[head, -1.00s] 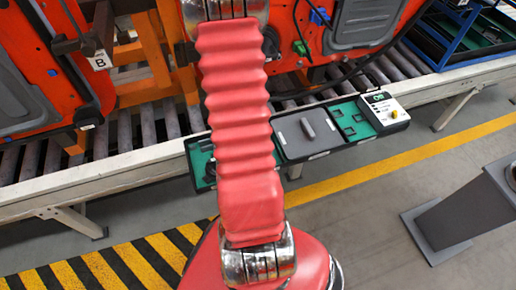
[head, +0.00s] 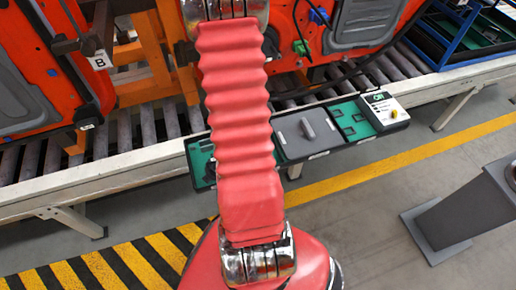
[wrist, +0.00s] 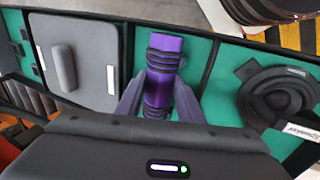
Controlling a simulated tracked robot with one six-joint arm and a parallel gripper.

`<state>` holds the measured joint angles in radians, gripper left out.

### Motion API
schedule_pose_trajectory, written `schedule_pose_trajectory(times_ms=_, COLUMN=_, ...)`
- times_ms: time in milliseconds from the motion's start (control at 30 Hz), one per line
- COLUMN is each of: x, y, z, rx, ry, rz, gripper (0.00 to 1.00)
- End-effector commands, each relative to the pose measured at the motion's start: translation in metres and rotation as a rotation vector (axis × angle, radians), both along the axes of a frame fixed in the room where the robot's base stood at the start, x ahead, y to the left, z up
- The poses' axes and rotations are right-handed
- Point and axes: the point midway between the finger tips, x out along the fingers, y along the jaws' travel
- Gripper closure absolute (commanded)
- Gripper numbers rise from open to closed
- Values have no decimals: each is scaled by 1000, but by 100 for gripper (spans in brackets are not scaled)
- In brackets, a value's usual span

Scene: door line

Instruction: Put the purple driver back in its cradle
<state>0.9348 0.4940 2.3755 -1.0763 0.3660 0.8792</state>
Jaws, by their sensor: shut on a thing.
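The purple driver (wrist: 164,58) shows in the wrist view between the two fingers of my gripper (wrist: 158,98). It has dark ribbed bands, and its lower part runs down between the fingers. My gripper is shut on it. Behind it is a green tray section (wrist: 198,62) of the tool tray, between a grey lid and a round black holder. I cannot tell whether the driver touches the tray, and I see no clear cradle shape under it. In the head view my red arm hides the driver and the gripper.
The tool tray's grey lid (head: 308,133) has a raised handle. A white panel with a yellow knob (head: 394,114) is at the tray's right end. The round black holder (wrist: 275,98) lies right of the driver. The conveyor (head: 140,164) runs behind. A grey pedestal (head: 460,218) stands at right.

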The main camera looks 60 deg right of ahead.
Motion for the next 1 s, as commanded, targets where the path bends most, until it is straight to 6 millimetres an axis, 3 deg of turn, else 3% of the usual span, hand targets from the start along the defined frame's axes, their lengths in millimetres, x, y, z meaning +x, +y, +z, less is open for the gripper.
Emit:
schedule_pose_trajectory(times_ms=900, x=-5, y=1, z=-8, rx=5, ry=12, rz=-4, gripper=100)
schedule_pose_trajectory(times_ms=933, x=-5, y=1, z=-8, rx=5, ry=12, rz=-4, gripper=65)
schedule_pose_trajectory(times_ms=1000, x=-5, y=1, z=-8, rx=5, ry=12, rz=-4, gripper=60)
